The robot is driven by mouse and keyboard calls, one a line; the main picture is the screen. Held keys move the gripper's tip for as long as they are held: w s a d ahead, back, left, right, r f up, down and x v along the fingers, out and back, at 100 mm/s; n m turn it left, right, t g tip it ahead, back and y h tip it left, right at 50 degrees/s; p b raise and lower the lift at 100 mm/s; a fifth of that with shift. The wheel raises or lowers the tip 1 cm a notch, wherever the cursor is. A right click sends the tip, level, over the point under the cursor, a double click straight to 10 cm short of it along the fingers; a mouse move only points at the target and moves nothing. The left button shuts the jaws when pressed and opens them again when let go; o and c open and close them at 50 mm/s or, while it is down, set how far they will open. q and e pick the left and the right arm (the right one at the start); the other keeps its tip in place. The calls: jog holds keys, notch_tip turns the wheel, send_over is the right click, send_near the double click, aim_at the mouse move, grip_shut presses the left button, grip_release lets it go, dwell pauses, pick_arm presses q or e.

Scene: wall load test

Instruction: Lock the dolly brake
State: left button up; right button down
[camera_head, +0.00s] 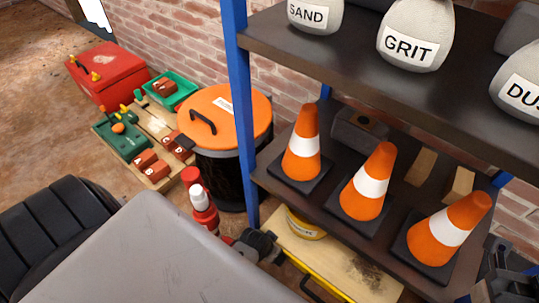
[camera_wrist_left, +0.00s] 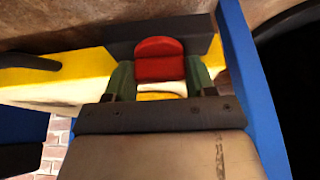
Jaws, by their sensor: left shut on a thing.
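The dolly (camera_head: 335,262), with a wooden deck and yellow frame, stands under the shelf rack in the head view. Its yellow frame also shows in the left wrist view (camera_wrist_left: 75,78). There, a red brake pedal (camera_wrist_left: 159,60) stands in front of a dark plate. My left gripper (camera_wrist_left: 160,78) has its green fingers on either side of the pedal, shut on it. In the head view my left gripper (camera_head: 256,245) is at the dolly's near left corner, and the pedal cannot be made out. Part of my right gripper (camera_head: 503,278) shows at the lower right; its fingers are unclear.
A blue rack post (camera_head: 239,110) rises close beside my left gripper. Several traffic cones (camera_head: 368,182) stand on the lower shelf (camera_head: 325,200), labelled sacks (camera_head: 415,35) above. An orange-lidded bin (camera_head: 225,110) and red bottle (camera_head: 203,207) stand left. Open floor (camera_head: 40,130) lies far left.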

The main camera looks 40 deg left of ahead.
pick_arm(q)
jog(key=shift+n, duration=0.3)
jog(key=o, duration=0.9)
